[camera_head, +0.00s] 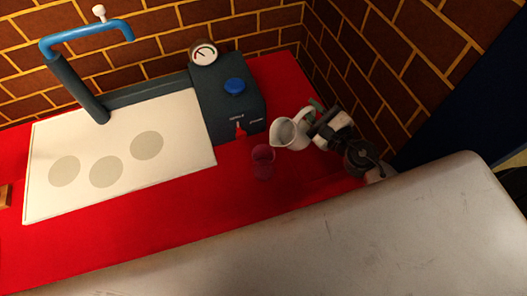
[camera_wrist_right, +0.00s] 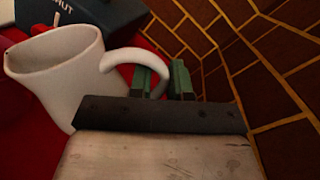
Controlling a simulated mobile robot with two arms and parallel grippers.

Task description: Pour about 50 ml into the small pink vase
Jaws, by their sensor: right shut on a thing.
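The small pink vase (camera_head: 262,162) is see-through and stands on the red counter, below the dark control box in the head view. A white jug (camera_head: 287,134) is just to its right, tilted with its mouth toward the vase. My right gripper (camera_head: 317,111) is shut on the jug's handle, from the jug's right side. In the right wrist view the jug (camera_wrist_right: 62,75) is at the left, its handle between the green fingertips (camera_wrist_right: 165,82). I cannot see liquid in the vase or leaving the jug. My left gripper is not in view.
A dark box (camera_head: 228,105) with a blue knob and a round gauge (camera_head: 203,53) stands behind the vase. A white board (camera_head: 120,185) with grey circles and a blue tap (camera_head: 85,38) are at the left. A brick wall (camera_head: 355,70) is close behind my right arm.

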